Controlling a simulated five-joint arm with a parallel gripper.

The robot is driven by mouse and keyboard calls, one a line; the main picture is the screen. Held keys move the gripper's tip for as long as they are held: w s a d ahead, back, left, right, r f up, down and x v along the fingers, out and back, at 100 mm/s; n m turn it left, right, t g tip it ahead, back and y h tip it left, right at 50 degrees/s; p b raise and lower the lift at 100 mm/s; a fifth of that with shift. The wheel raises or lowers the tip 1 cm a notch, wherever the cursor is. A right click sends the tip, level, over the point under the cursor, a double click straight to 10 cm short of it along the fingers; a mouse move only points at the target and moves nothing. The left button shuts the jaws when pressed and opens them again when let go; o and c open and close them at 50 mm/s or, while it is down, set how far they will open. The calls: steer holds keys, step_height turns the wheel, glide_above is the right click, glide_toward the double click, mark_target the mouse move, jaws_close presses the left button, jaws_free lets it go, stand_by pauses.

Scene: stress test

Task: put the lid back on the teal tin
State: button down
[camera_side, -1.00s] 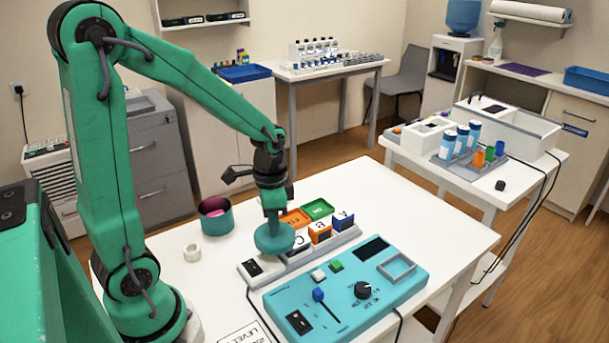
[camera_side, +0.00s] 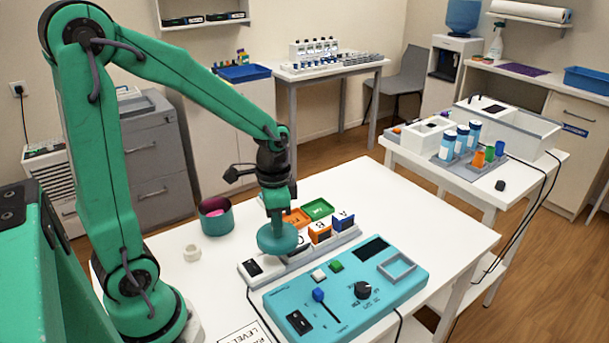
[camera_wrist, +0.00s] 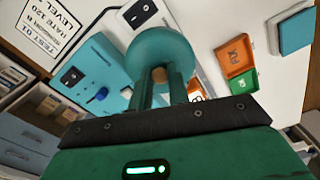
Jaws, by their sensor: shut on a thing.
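The teal tin (camera_side: 216,218) stands open and upright on the white table, left of my gripper, with pink showing inside. Its round teal lid (camera_side: 278,241) is in my gripper (camera_side: 277,220), apart from the tin. My gripper is shut on the knob on the lid's top. In the side view the lid appears over the left part of the pale block rack and hides some of it; I cannot tell its exact height. In the wrist view the lid (camera_wrist: 160,42) sits beyond my gripper fingers (camera_wrist: 160,82). I cannot make out the tin there.
A blue control panel (camera_side: 400,292) with switches and a knob lies in front of the lid. The pale rack (camera_side: 349,234) holds lettered blocks. Orange and green trays (camera_side: 318,208) lie behind it. A small white ring (camera_side: 192,253) stands near the tin. The table's right back is clear.

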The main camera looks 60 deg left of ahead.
steer(key=shift+w+a+r, duration=0.1)
steer(key=shift+a, duration=0.5)
steer(key=s+a+r+n, duration=0.2)
steer(key=s+a+n, duration=0.1)
steer(key=a, duration=0.7)
steer(key=s+a+r+n, duration=0.1)
steer(key=s+a+n, duration=0.2)
steer(key=a, duration=0.8)
steer(key=shift+s+r, duration=0.2)
steer(key=shift+r, duration=0.15)
steer(key=shift+d+f, duration=0.1)
steer(key=shift+f, duration=0.15)
steer(key=shift+f, duration=2.9)
steer(key=shift+f, duration=0.2)
steer(key=c, duration=0.8)
jaws_free()
